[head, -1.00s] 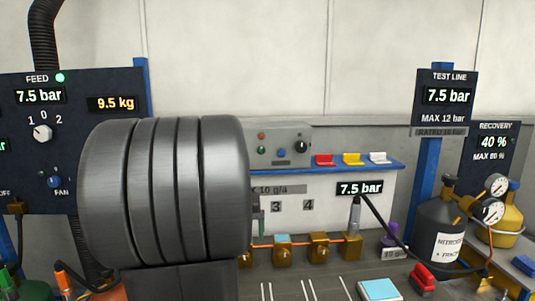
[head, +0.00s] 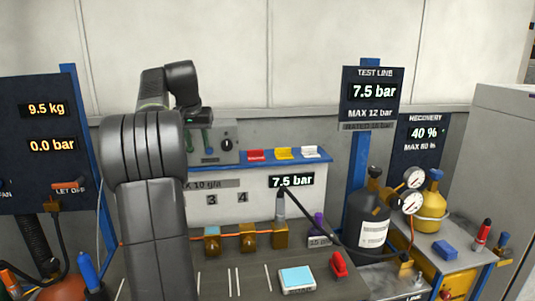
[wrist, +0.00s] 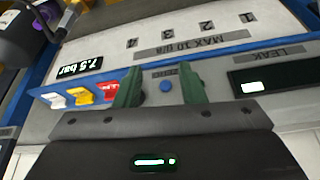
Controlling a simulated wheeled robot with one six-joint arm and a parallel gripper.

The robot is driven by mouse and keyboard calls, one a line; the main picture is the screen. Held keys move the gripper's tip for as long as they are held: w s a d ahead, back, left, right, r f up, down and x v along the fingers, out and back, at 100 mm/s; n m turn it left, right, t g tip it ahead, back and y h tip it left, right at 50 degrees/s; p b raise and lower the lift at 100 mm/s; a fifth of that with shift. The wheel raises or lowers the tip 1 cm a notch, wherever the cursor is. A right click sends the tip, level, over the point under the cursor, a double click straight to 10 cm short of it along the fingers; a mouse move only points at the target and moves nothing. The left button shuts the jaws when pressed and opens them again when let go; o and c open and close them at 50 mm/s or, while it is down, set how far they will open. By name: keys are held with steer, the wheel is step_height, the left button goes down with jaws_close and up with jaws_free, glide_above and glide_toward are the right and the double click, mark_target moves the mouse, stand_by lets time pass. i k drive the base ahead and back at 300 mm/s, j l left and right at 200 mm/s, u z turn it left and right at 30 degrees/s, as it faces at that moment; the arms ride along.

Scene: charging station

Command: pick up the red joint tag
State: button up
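The red joint tag (head: 255,155) lies at the left end of a row of tags on the blue ledge in the head view. In the wrist view the red tag (wrist: 108,92) is just left of my left-hand green finger, which partly hides it. My gripper (head: 197,143) is in front of the grey control box, left of the red tag and apart from it. In the wrist view my gripper (wrist: 163,88) has its two green fingers spread wide, with nothing held between them.
A yellow tag (head: 283,153) and a white tag (head: 309,151) sit right of the red one on the blue ledge (head: 322,157). The grey control box (head: 226,130) stands behind my gripper. Brass fittings (head: 250,236) and a black hose are below.

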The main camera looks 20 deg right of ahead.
mark_target(252, 155)
steer(key=i+l+u, duration=0.15)
steer(key=l, duration=0.75)
steer(key=i+l+u, duration=0.2)
steer(key=l, duration=0.75)
steer(key=k, duration=0.15)
